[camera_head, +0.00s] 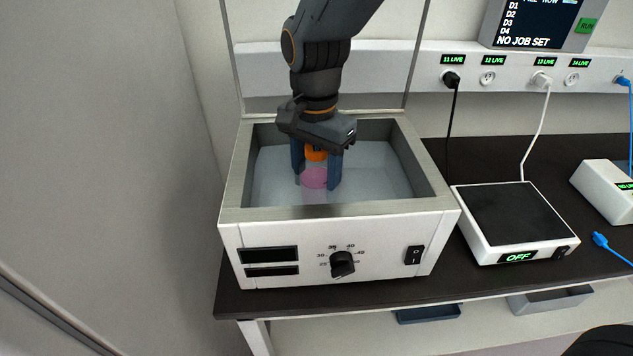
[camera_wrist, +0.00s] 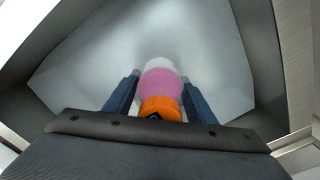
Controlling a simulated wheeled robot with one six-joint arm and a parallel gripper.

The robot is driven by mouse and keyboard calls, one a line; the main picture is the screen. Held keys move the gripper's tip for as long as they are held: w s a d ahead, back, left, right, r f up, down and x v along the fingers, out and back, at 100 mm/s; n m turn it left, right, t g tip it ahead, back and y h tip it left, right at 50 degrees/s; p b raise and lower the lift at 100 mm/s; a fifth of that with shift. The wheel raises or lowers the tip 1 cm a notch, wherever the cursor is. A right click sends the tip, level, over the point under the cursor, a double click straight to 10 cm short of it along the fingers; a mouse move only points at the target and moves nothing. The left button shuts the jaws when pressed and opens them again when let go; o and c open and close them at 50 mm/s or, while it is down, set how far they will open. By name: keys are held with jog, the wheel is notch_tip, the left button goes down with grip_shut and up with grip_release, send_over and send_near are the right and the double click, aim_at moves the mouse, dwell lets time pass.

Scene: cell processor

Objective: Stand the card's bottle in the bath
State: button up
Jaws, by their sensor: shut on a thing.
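The bath (camera_head: 340,216) is a white box with a grey metal rim and pale water inside. It stands at the left of the dark bench, its lid raised behind it. The bottle (camera_head: 315,178) has an orange cap and pink contents, and it is inside the bath, roughly upright, its lower part in the water. My gripper (camera_head: 316,180) points down into the bath and is shut on the bottle, one blue finger on each side. In the wrist view the bottle (camera_wrist: 160,85) sits between the fingers; its base is hard to make out. No card shows.
A white device with a black top (camera_head: 515,210) reads OFF right of the bath. A white box (camera_head: 606,190) and a blue plug (camera_head: 601,240) lie farther right. A screen (camera_head: 535,22) reads NO JOB SET. Cables hang from the socket rail (camera_head: 510,68).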

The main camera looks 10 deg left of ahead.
jog(key=shift+f, duration=0.85)
jog(key=shift+f, duration=0.1)
jog(key=o, duration=1.5)
notch_tip(320, 180, up, 12)
jog(key=b, duration=0.3)
jog(key=shift+r, duration=0.25)
